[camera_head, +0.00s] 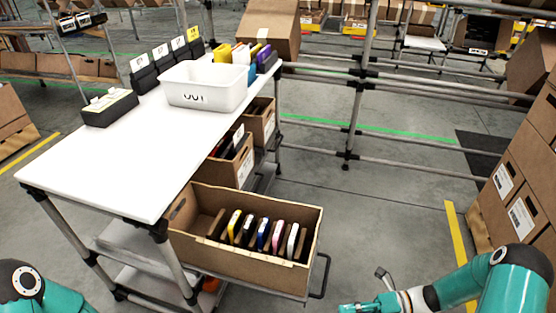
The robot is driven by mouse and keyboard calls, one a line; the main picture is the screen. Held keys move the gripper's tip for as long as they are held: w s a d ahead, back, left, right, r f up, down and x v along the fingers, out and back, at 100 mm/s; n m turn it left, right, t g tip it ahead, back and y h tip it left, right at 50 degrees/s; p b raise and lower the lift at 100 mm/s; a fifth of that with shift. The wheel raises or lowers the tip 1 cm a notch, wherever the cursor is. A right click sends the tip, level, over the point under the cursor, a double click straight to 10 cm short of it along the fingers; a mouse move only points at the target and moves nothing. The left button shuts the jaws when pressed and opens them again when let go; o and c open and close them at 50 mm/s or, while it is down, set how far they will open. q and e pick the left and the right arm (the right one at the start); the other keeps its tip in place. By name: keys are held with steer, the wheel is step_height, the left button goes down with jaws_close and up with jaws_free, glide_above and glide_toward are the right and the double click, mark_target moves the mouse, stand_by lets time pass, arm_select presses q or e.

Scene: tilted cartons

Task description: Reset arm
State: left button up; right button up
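My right arm comes in at the bottom right, teal with a pale joint. At its end, small dark grey parts that look like my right gripper (384,280) show over the floor, right of the open carton. They are apart from the carton and the table. The lower part of the wrist is cut off by the bottom edge, so I cannot tell how the fingers stand. Of my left arm only a teal joint shows in the bottom left corner. My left gripper is out of view.
A white table (110,160) bears a white tote (205,88), dark label stands and colourful items. Below its edge, a tilted carton (240,262) holds several slim boxes. More cartons (232,160) sit behind it. Stacked boxes (515,185) stand at right. The floor between is clear.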

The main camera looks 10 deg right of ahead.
steer(key=s+a+n+g+h, duration=0.2)
steer(key=s+a+n+g, duration=0.15)
steer(key=a, duration=0.25)
steer(key=s+a+n+g+h, duration=0.1)
steer(key=s+a+n+g, duration=0.1)
steer(key=a+n+g, duration=0.4)
steer(key=s+a+f+n+t+h, duration=0.2)
steer(key=s+f+n+t+h, duration=0.4)
steer(key=n, duration=1.3)
steer(key=w+f+n+t+h, duration=0.1)
steer(key=w+f+n+h, duration=0.15)
steer(key=w+n, duration=0.35)
step_height(320, 180, up, 32)
steer(key=p, duration=3.2)
steer(key=shift+s+d+r, duration=0.15)
steer(key=shift+s+d, duration=0.2)
steer(key=shift+d, duration=0.05)
steer(key=shift+n+h, duration=0.25)
steer(key=shift+w+a, duration=0.1)
